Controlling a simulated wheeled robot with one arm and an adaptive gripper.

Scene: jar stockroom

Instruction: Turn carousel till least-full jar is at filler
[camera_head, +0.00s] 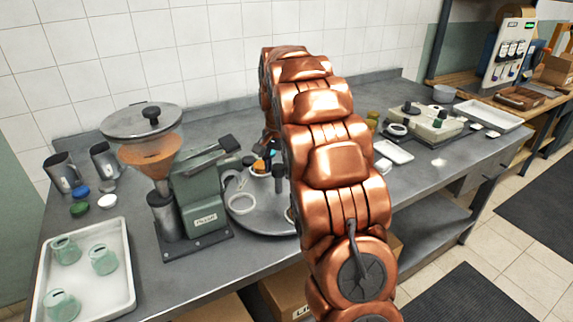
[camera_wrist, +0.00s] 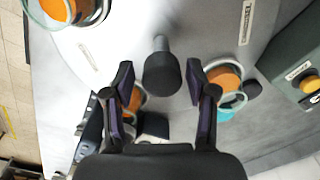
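The grey carousel disc (camera_head: 262,222) sits beside the green filler (camera_head: 203,200), partly hidden by my arm. The filler's hopper (camera_head: 150,150) holds orange material. In the wrist view, jars with orange contents stand on the carousel (camera_wrist: 130,40): one at top left (camera_wrist: 58,10), one right of my gripper (camera_wrist: 225,76), and one partly hidden behind the left finger (camera_wrist: 137,98). Their fill levels are hard to compare. A dark-capped post (camera_wrist: 162,73) rises from the disc between my gripper's fingers (camera_wrist: 160,75). The fingers are open, with a visible gap on each side of the post.
A white tray (camera_head: 122,285) with green jars lies at front left. Metal cups (camera_head: 105,160) and coloured lids (camera_head: 80,208) stand near the filler. A scale-like device (camera_head: 432,120) and a white tray (camera_head: 490,114) are at right.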

